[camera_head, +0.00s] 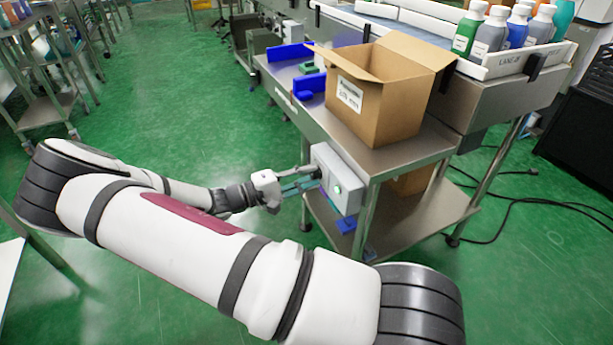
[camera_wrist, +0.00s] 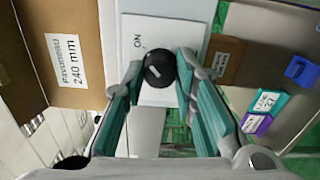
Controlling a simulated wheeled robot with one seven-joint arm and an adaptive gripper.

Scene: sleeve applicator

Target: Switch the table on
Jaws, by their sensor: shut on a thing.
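The steel table (camera_head: 405,157) stands right of centre in the head view. A grey control box (camera_head: 346,172) is mounted on its near end, with a green spot on the face towards the camera. In the wrist view the box's pale panel (camera_wrist: 150,30) carries the word ON and a round black knob (camera_wrist: 159,69) with a light pointer mark. My gripper (camera_wrist: 161,76) is shut on the knob, one teal finger on each side. In the head view my gripper (camera_head: 300,180) reaches the box from the left; the knob is hidden there.
An open cardboard box (camera_head: 385,110) stands on the table, above the control box. Blue parts (camera_head: 308,84) lie beside it. Several bottles (camera_head: 489,30) stand at the back right. The lower shelf (camera_head: 430,212) holds another carton. Green floor is clear left of the table.

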